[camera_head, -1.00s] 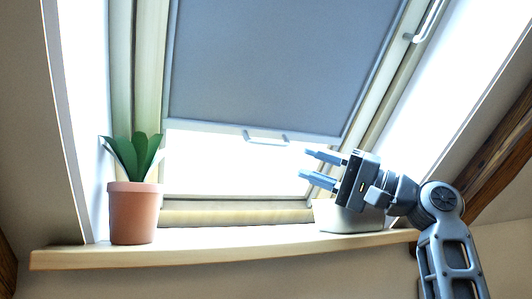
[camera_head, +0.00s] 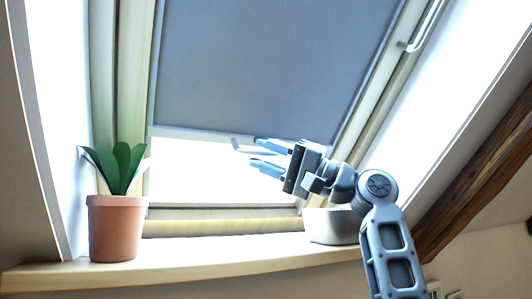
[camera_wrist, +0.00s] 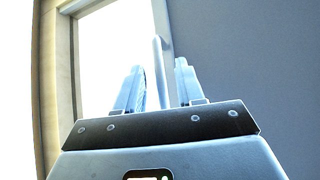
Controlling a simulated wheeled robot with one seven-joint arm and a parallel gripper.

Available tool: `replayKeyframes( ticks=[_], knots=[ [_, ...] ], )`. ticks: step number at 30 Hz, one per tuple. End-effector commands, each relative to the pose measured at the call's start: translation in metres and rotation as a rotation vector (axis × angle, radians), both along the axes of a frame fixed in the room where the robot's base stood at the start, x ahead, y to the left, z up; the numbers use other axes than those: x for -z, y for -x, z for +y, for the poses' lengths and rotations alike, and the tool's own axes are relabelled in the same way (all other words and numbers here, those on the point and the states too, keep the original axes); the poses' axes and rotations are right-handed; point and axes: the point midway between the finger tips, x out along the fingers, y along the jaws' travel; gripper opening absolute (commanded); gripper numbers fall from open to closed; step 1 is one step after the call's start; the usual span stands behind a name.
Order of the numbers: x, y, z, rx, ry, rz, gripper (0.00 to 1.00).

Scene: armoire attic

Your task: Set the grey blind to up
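The grey blind (camera_head: 265,65) hangs partway down over the skylight, with bright glass showing below its bottom rail. A light handle (camera_head: 240,146) sits at the bottom rail, partly hidden by my gripper (camera_head: 256,151). My gripper is open, its two blue fingers pointing left at the handle. In the wrist view the handle bar (camera_wrist: 157,45) shows in the gap between the spread fingers, with room on both sides. The blind's cloth (camera_wrist: 245,70) fills the right of that view. I cannot tell how deep the bar lies between the fingers.
A potted plant (camera_head: 116,225) stands at the left on the wooden sill (camera_head: 200,258). A pale bowl-like container (camera_head: 330,228) stands on the sill below my gripper. The window's own handle (camera_head: 425,28) is at the upper right. A dark beam (camera_head: 480,190) slopes at the right.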

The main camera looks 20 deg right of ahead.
Motion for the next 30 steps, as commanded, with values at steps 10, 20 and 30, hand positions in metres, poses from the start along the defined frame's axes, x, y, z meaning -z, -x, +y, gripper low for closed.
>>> replayKeyframes(
  ticks=[10,20,30],
  knots=[
    [0.0003,0.0002,-0.0005,0.000,0.000,0.000,0.20],
    [0.0004,0.0004,-0.0006,0.000,0.000,0.000,0.00],
    [0.0003,0.0003,-0.0009,0.000,0.000,0.000,0.00]
  ],
)
